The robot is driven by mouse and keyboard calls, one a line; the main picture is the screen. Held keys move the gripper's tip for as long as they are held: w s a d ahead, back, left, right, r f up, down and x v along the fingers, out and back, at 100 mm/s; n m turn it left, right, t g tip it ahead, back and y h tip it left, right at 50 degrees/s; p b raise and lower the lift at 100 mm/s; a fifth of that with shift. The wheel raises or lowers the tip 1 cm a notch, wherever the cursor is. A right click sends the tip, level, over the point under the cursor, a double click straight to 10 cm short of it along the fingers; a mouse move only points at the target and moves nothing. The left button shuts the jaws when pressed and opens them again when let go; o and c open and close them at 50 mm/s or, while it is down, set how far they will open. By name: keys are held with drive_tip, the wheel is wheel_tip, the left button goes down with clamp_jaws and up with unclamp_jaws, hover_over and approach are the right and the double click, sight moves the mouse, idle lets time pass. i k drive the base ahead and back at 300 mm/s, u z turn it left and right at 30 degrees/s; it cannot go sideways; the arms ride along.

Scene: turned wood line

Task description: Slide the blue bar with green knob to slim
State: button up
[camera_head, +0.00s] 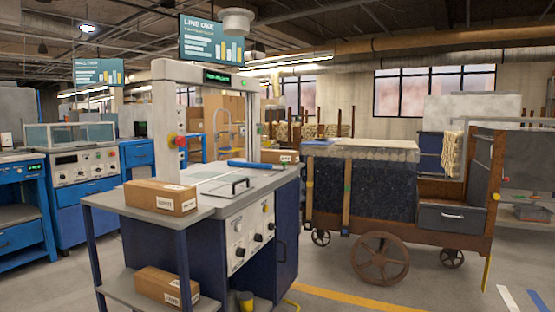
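A blue bar (250,164) lies across the grey top of the blue machine cabinet (212,228), behind a black handle (240,184). A green knob on the bar is too small to make out. My gripper is not in view.
A side shelf (100,200) holds a cardboard box (160,196); another box (167,288) lies on the lower shelf. A white gate frame (166,120) rises over the machine. A wheeled wooden cart (470,240) stands to the right. The floor at front right is clear.

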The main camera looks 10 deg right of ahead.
sight(265, 165)
drive_tip(key=z, duration=0.85)
drive_tip(key=i, duration=1.25)
drive_tip(key=z, duration=0.3)
drive_tip(key=i, duration=1.5)
drive_tip(key=u, duration=0.7)
